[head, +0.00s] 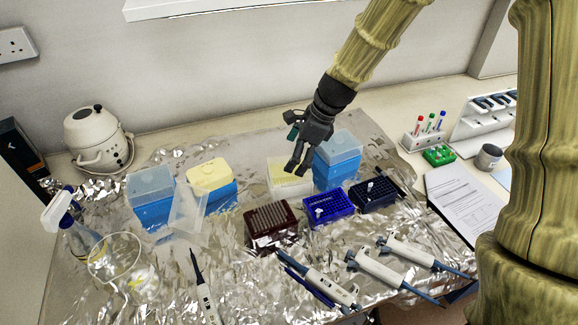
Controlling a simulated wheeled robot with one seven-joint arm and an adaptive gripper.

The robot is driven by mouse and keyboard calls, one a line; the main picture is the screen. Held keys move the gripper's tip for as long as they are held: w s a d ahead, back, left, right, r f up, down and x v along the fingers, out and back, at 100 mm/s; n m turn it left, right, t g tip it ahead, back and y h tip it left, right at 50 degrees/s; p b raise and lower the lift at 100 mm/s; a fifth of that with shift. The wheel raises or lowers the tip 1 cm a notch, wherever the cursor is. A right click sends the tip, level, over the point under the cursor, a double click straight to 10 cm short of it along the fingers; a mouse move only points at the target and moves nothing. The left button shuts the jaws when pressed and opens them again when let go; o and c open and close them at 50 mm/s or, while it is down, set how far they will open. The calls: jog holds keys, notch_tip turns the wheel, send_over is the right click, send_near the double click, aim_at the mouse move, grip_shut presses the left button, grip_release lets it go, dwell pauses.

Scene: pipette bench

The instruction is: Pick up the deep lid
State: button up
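A clear, deep, box-like lid (187,212) stands tilted on the foil at left, in front of the blue tip boxes. Clear covers also sit on the left blue box (151,182) and the right blue box (342,145); I cannot tell for sure which of these is the deep lid. My gripper (297,172) points down over the pale yellow tip rack (281,184), just left of the right blue box. Its fingers look parted, with nothing visible between them. Whether the fingertips touch the rack is unclear.
A yellow-topped blue box (211,180) stands behind the tilted lid. Brown (271,222), blue (329,208) and dark (377,193) racks stand in front of my gripper. Pipettes (385,269) lie along the front. Glass beakers (113,257) and a spray bottle (68,225) are at left.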

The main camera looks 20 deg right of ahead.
jog(key=shift+p+x, duration=0.5)
jog(key=shift+x, duration=1.5)
jog(key=shift+s, duration=0.1)
jog(key=shift+c, duration=0.4)
jog(key=c, duration=0.8)
jog(key=shift+c, duration=0.2)
